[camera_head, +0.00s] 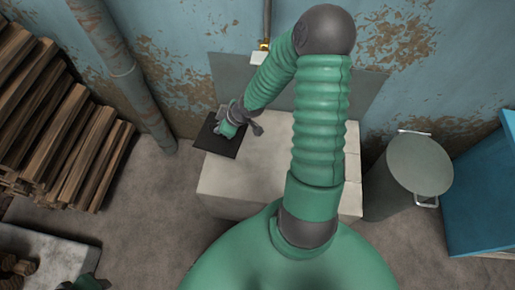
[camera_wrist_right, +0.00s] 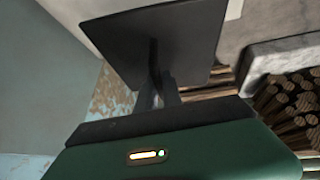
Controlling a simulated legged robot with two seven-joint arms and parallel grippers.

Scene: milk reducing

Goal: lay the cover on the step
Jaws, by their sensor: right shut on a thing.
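A flat dark square cover (camera_head: 213,142) is at the left end of a pale block in the head view. My right gripper (camera_head: 229,128) is shut on the cover. In the wrist view the cover (camera_wrist_right: 190,38) stands out beyond the fingers (camera_wrist_right: 158,92), which meet its near face. Whether the cover touches the block below is not clear. My left gripper is not in view; only a small green part shows at the bottom left edge.
The pale block (camera_head: 250,185) stands against the wall, with a grey panel (camera_head: 370,95) behind. Stacked firewood (camera_head: 60,130) and a pipe (camera_head: 125,70) are at left. A lidded grey bin (camera_head: 420,165) and blue cabinet (camera_head: 485,195) are at right. Floor between slab and block is clear.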

